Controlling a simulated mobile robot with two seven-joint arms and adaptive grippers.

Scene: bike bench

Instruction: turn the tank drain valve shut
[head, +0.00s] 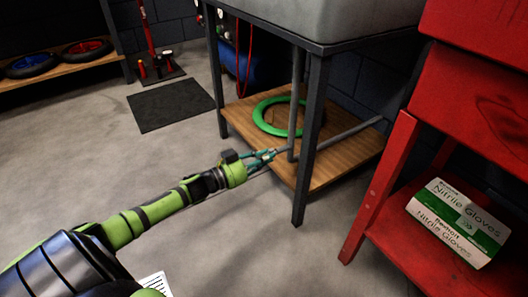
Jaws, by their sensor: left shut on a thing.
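A grey tank (325,20) sits on a dark metal stand. A grey drain pipe (296,95) runs down from under it and meets another grey pipe (345,135) that slants to the right, low over the wooden shelf. My left gripper (270,155) reaches in from the left beside the foot of the drain pipe. Its teal fingers are shut on the drain valve's handle, which is small and mostly covered by them. How far the valve is turned cannot be told. My right gripper is not in view.
The stand's front leg (308,150) rises just right of my gripper. A green ring (262,116) lies on the wooden shelf (340,163). A red cart (375,190) with a gloves box (458,222) stands at right.

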